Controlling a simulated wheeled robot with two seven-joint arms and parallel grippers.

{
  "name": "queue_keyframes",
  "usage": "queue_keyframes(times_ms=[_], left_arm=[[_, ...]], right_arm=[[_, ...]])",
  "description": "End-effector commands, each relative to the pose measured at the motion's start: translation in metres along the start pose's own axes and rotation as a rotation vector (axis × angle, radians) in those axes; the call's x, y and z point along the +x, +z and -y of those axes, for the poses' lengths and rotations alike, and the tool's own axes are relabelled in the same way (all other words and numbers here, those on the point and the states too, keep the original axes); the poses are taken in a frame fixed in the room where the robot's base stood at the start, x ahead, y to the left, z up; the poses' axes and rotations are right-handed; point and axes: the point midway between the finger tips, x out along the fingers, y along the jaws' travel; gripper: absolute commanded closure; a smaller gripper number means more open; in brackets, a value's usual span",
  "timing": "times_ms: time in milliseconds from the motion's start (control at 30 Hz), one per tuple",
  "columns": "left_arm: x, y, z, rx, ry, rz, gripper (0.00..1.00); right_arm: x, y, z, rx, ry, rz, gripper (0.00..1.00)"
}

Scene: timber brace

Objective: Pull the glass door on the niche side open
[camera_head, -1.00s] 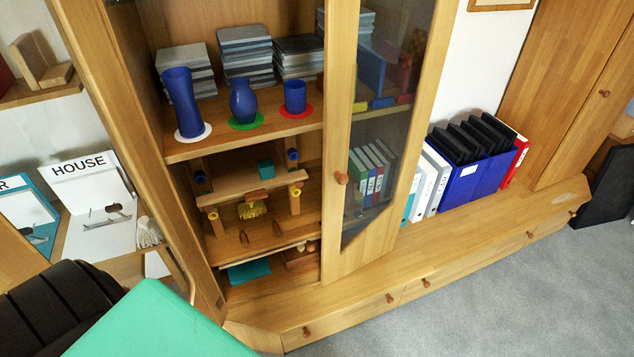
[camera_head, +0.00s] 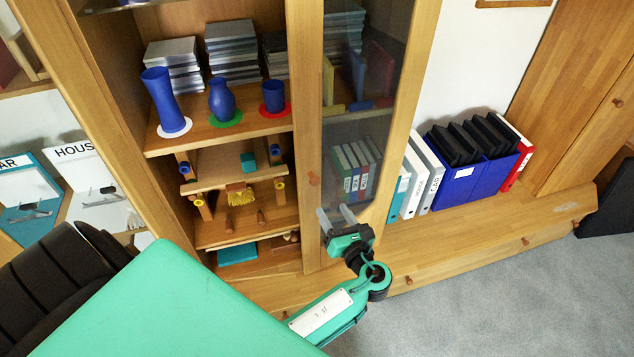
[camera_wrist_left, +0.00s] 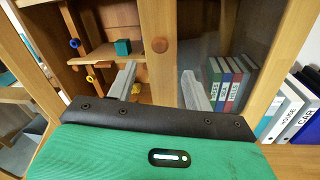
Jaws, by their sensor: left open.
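The glass door on the niche side (camera_head: 426,70) has a wooden frame around dark glass and covers the right half of the cabinet front. It looks closed. Its round wooden knob (camera_head: 314,178) sits on the left frame strip. My left gripper (camera_head: 336,216) is open and empty in front of the door, a little below the knob in the head view. In the left wrist view the knob (camera_wrist_left: 160,45) lies beyond the gap between the two fingertips of the left gripper (camera_wrist_left: 161,77), apart from them. My right gripper is not in view.
The left half of the cabinet stands open, with a blue vase (camera_head: 222,100) and other items on its shelves. Binders (camera_head: 462,180) stand in the niche to the right of the door. Drawers (camera_head: 480,254) run below. Grey carpet (camera_head: 500,300) in front is clear.

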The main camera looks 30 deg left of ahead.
Motion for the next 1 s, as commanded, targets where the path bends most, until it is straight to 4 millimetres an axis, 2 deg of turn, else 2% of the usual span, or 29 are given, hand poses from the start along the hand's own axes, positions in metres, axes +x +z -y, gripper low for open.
queue_keyframes(times_ms=[100,300,500,700,967,1000], left_arm=[[0.028,0.004,-0.001,0.002,0.002,0.003,0.48],[0.07,0.003,-0.001,0.001,0.0,0.001,0.48],[0.099,0.001,0.0,0.0,-0.001,-0.001,0.48],[0.111,-0.001,0.0,0.0,-0.002,-0.002,0.48],[0.111,-0.001,0.001,-0.001,-0.002,-0.002,0.48],[0.111,-0.001,0.001,-0.001,-0.002,-0.003,0.56]], right_arm=[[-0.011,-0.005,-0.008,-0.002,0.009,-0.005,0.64],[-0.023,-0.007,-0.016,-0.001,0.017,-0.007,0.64],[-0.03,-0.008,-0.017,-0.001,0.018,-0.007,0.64],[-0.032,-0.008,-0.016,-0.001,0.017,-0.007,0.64],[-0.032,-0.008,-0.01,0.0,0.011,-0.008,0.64],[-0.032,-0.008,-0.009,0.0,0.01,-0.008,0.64]])
